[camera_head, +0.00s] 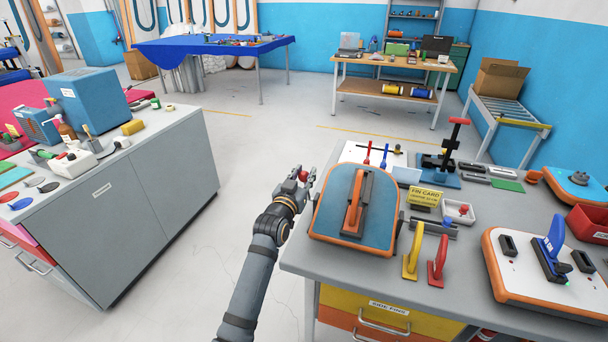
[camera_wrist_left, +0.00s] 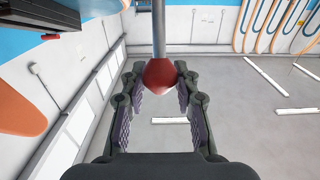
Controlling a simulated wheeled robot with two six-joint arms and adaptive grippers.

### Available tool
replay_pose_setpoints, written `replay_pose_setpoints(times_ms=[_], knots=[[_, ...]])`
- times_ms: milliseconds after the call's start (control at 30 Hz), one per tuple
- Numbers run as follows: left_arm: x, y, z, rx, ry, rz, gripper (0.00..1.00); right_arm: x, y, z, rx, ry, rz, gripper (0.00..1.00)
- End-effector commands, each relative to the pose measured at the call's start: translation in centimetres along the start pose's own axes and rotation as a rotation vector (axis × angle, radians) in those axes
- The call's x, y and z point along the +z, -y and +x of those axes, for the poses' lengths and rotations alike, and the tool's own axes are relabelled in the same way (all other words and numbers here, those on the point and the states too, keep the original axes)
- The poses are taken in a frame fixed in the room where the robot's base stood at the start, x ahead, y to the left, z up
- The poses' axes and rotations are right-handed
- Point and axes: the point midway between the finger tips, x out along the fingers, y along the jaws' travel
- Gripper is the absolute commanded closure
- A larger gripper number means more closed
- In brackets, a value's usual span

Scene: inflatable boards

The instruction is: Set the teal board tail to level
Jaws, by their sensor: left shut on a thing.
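The teal board tail (camera_head: 332,212) has a blue-teal top and an orange rim. It sits at the left end of the grey workbench and looks tilted. An orange fin (camera_head: 354,203) stands in a dark slot piece on it. My left gripper (camera_head: 303,178) is just left of the board, shut on a red knob (camera_head: 304,175). In the left wrist view the red knob (camera_wrist_left: 160,76) sits on a grey metal rod (camera_wrist_left: 159,30) between my left fingers (camera_wrist_left: 159,98). The board's orange edge (camera_wrist_left: 22,108) shows at the left there. My right gripper is not in view.
A yellow fin (camera_head: 412,252) and a red fin (camera_head: 438,260) stand right of the board. A white board with a blue fin (camera_head: 550,250) lies farther right. A yellow card (camera_head: 424,196) and small trays are behind. A grey cabinet (camera_head: 150,190) stands left across open floor.

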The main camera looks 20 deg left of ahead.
Motion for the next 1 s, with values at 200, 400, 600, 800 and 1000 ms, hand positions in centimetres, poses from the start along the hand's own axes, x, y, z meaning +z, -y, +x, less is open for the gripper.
replay_pose_setpoints(times_ms=[200,400,600,800,1000], knots=[[0.0,0.0,0.0,0.000,0.002,0.000,1.00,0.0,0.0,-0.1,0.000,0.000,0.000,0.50],[-1.4,0.0,1.1,0.001,0.072,0.001,1.00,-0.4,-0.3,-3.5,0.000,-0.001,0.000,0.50],[-2.2,0.0,3.4,0.001,0.228,0.001,1.00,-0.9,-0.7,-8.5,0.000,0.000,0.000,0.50],[-1.7,0.0,4.6,0.001,0.362,0.000,1.00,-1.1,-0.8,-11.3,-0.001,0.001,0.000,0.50],[-1.0,0.0,4.8,0.000,0.401,0.000,1.00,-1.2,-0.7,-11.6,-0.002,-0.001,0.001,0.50]])
